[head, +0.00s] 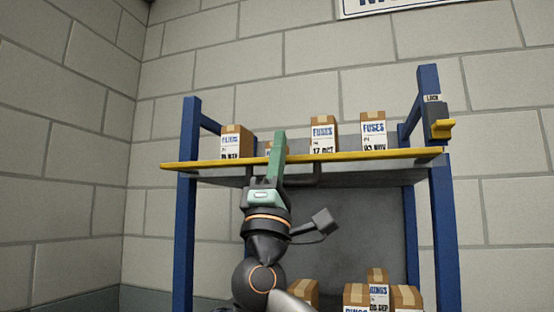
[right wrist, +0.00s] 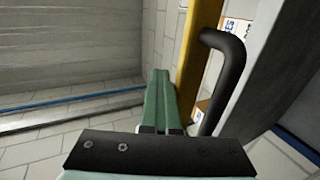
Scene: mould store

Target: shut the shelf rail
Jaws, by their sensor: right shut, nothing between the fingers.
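The shelf rail (head: 220,162) is a long yellow bar along the front of the upper shelf, its left end jutting past the left blue post. A dark handle (head: 318,176) hangs below it; in the right wrist view the black bent handle (right wrist: 231,75) stands beside the yellow rail (right wrist: 190,65). My right gripper (head: 280,134) points up in front of the rail, hiding a piece of it. Its green fingers (right wrist: 159,74) are together and empty, just left of the handle in the wrist view. Whether they touch the rail or handle is unclear. My left gripper is out of view.
Several cartons marked fuses (head: 373,132) stand on the upper shelf behind the rail. More cartons (head: 378,292) are low down. A lock box (head: 437,118) with a yellow lever (head: 444,128) is on the right post (head: 443,230). Block walls close the left and back.

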